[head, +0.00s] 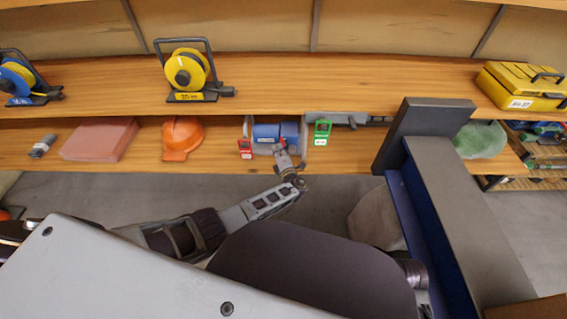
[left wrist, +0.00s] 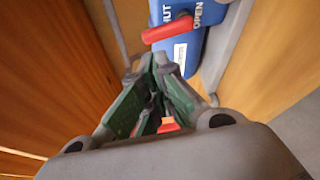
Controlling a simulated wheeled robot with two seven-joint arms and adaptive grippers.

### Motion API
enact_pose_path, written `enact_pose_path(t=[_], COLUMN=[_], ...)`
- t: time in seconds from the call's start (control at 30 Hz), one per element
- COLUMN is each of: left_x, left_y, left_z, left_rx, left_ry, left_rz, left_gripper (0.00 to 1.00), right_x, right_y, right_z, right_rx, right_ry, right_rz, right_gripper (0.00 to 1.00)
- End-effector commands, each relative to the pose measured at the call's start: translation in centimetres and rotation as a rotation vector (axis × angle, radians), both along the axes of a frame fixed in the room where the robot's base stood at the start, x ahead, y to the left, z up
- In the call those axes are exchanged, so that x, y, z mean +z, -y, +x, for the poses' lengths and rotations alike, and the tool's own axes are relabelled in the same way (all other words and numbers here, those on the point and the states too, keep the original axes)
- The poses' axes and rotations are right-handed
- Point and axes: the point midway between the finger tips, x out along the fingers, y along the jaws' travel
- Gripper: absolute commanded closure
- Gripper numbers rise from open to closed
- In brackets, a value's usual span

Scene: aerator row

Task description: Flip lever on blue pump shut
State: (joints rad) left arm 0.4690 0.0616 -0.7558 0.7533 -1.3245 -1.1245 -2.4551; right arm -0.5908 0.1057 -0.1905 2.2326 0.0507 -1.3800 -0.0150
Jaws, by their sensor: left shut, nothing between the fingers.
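The blue pump (head: 266,132) sits on the lower wooden shelf in the head view. In the left wrist view the blue pump (left wrist: 184,58) fills the top middle, with the lettering "OPEN" and a cut-off "HUT". Its red lever (left wrist: 168,28) lies slantwise across the blue face, below the lettering. My left gripper (head: 282,152) is in front of the pump in the head view. In the left wrist view its green-padded fingers (left wrist: 153,66) are together with nothing held, just below the lever and apart from it in the picture. My right gripper is not in view.
An orange hard hat (head: 182,137) and a brick-red block (head: 99,140) stand left on the lower shelf. Yellow (head: 187,72) and blue (head: 17,78) reels and a yellow toolbox (head: 522,86) are above.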

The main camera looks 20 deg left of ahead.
Motion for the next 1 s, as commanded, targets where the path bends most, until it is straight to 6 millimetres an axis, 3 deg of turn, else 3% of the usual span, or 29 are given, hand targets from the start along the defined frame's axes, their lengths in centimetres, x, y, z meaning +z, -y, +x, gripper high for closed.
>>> enact_pose_path(t=[0.7, 1.0], left_x=[0.4, 0.5], left_y=[3.9, 4.5], left_z=[-5.6, -6.5], left_rx=[0.0, 0.0], left_ry=[-0.002, -0.001], left_rz=[0.001, 0.002], left_gripper=[1.0, 1.0], right_x=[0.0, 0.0], right_y=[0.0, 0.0], right_z=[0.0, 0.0], right_rx=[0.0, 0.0], right_ry=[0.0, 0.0], right_rz=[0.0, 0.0], right_gripper=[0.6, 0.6])
